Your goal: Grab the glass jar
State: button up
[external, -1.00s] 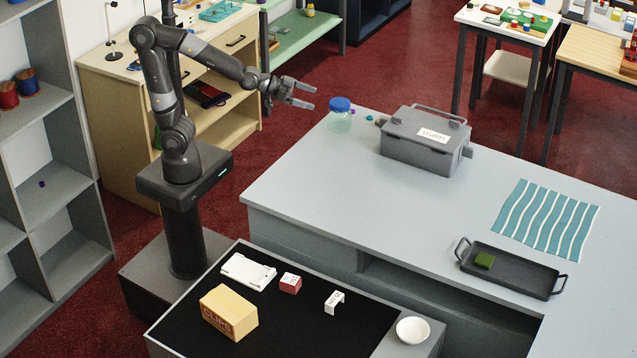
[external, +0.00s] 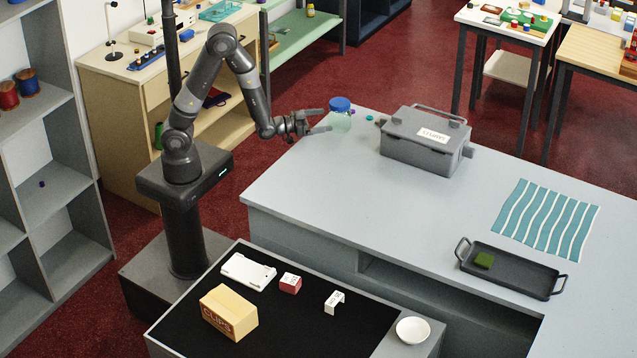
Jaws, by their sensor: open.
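The glass jar (external: 341,120) is clear pale green with a blue lid. It stands upright near the far left edge of the grey counter (external: 310,185). My gripper (external: 326,122) is open, with its fingers pointing right toward the jar at about the height of its body. The fingertips are at the jar's left side in the picture. I cannot tell whether they touch it or whether the jar is partly between them.
A grey lidded box (external: 415,150) stands right of the jar, with small purple and teal items between. A striped cloth (external: 547,217) and a black tray (external: 505,277) lie farther right. The counter's front left is clear. A lower black-topped surface (external: 290,320) holds several items.

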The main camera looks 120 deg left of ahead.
aim_at(339, 118)
jog(key=x, duration=0.7)
jog(key=shift+w+a, duration=0.15)
jog(key=c, duration=1.2)
